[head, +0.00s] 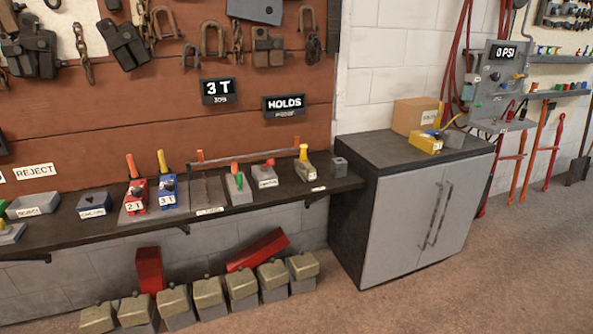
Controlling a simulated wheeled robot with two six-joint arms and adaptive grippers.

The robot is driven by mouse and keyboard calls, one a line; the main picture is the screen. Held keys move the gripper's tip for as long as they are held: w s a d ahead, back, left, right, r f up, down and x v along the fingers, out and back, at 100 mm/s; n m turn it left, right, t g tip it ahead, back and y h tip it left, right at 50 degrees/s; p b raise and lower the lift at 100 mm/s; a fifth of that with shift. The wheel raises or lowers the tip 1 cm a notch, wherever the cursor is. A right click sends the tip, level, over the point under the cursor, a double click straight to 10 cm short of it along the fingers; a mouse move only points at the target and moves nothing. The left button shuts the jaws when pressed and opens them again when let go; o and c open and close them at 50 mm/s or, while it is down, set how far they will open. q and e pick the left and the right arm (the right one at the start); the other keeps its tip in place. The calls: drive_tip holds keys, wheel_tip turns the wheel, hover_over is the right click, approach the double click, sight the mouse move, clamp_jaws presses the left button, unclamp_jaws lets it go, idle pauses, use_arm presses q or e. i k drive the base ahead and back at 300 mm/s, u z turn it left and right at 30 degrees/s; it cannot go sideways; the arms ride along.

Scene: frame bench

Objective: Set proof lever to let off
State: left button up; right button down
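Several small lever-like fittings stand on the dark bench shelf, and their labels are too small to read, so I cannot tell which is the proof lever. A green-and-grey block (239,187) has an upright orange-red handle. A grey block with a red knob (265,175) sits to its right. A block with a yellow knob (305,162) stands farther right. On the grey cabinet (405,215), a yellow box (425,144) has a tilted handle. Neither of my grippers shows.
The shelf (100,233) also carries a red "2 T" block (137,197), a blue "3 T" block (167,192) and trays. A cardboard box (415,115) stands on the cabinet. Several weights (240,285) sit below the shelf. The floor at right is clear.

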sight(269, 162)
drive_tip(key=z, duration=0.05)
drive_tip(key=i, duration=0.8)
drive_tip(key=u, duration=0.85)
drive_tip(key=i, duration=0.5)
drive_tip(key=u, duration=0.55)
